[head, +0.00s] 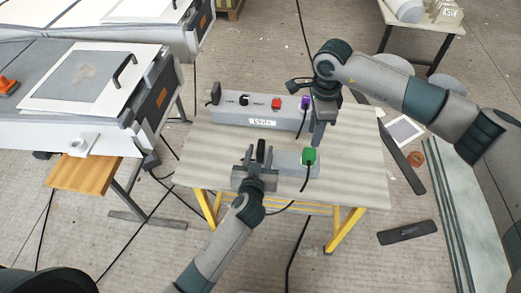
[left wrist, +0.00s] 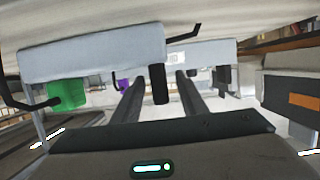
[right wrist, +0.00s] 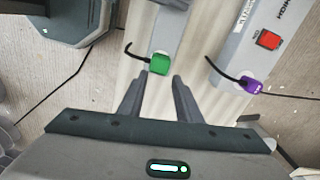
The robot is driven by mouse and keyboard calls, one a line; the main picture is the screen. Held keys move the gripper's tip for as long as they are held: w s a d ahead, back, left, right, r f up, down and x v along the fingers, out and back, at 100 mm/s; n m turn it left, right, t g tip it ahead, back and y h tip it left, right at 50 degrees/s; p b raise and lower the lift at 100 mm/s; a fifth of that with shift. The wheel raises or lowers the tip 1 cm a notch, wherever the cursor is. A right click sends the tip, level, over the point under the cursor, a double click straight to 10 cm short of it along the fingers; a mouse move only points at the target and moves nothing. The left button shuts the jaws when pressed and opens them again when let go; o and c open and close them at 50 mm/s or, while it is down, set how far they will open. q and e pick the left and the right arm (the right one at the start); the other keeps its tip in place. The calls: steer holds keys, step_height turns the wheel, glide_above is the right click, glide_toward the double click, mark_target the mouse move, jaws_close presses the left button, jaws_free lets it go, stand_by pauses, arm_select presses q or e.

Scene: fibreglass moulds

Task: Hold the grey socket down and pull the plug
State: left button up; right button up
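The grey socket (head: 292,160) lies near the front of the table, with the green plug (head: 309,156) at its right end. The plug's black cord hangs over the front edge. My left gripper (head: 257,158) is open at the socket's left part, its fingers either side of an upright black piece (left wrist: 160,86); contact with the socket cannot be told. My right gripper (head: 317,143) is open, pointing down just above the green plug. In the right wrist view the green plug (right wrist: 160,63) shows just beyond the gap between the fingertips, not gripped.
A longer grey power box (head: 228,114) stands behind the socket, with a red switch (head: 276,104) and a purple plug (head: 305,102). The pale table (head: 355,170) is clear at the right front. A bench with a mould (head: 90,75) stands at left. Cables lie on the floor.

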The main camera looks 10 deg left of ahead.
mark_target(310, 152)
arm_select(q)
steer(key=shift+w+f, duration=0.2)
steer(key=shift+w, duration=0.4)
jaws_close()
arm_select(e)
steer(key=o, duration=0.4)
steer(key=shift+o, duration=0.8)
steer(key=shift+f, duration=0.2)
steer(key=shift+f+m, duration=0.8)
steer(key=shift+f, duration=0.05)
steer(key=shift+f, duration=0.1)
steer(key=shift+f, duration=4.4)
